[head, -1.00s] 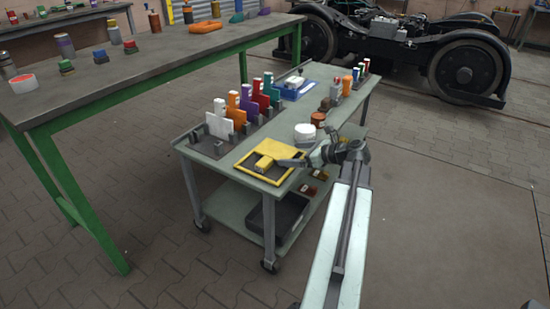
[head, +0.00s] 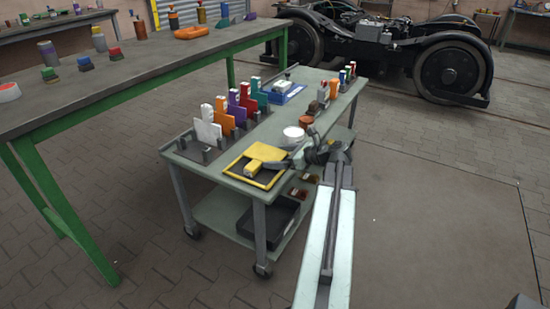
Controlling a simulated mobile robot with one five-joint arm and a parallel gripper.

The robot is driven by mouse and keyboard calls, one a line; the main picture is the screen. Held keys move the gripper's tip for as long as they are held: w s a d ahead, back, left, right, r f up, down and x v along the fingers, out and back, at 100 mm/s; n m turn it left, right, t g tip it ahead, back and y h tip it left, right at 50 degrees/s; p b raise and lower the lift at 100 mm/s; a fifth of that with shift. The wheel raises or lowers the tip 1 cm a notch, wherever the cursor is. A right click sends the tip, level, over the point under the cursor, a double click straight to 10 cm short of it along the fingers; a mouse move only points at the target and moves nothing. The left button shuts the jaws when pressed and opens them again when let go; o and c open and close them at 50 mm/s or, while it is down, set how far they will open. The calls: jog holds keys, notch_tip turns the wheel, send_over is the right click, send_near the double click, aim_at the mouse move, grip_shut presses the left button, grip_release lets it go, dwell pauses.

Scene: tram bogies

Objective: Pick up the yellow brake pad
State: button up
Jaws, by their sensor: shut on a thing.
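The yellow brake pad (head: 265,152) is a flat yellow plate with a thicker yellow block at its near end. It is at the yellow-edged dark tray (head: 239,175) on the front end of the grey-green trolley. My gripper (head: 268,166) reaches in from the right and is shut on the yellow brake pad, close over the tray. The pad looks tilted; I cannot tell whether it still touches the tray. The fingertips are small and partly hidden against the pad.
White (head: 208,130), orange, purple, red and teal pads stand in a rack on the trolley, left of the tray. A white round tub (head: 293,134) stands close behind my gripper. A green-legged workbench (head: 130,72) is at the left. Open floor (head: 430,220) lies at the right.

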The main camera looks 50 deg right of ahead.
notch_tip(320, 180, up, 4)
jog(key=p, duration=0.3)
jog(key=shift+f, duration=0.15)
jog(key=s+d, duration=0.2)
jog(key=s, duration=0.5)
jog(key=s+d, duration=0.3)
jog(key=s, duration=0.5)
jog(key=shift+d+r+p, duration=0.25)
jog(key=shift+r+p, duration=0.15)
jog(key=shift+p, duration=0.05)
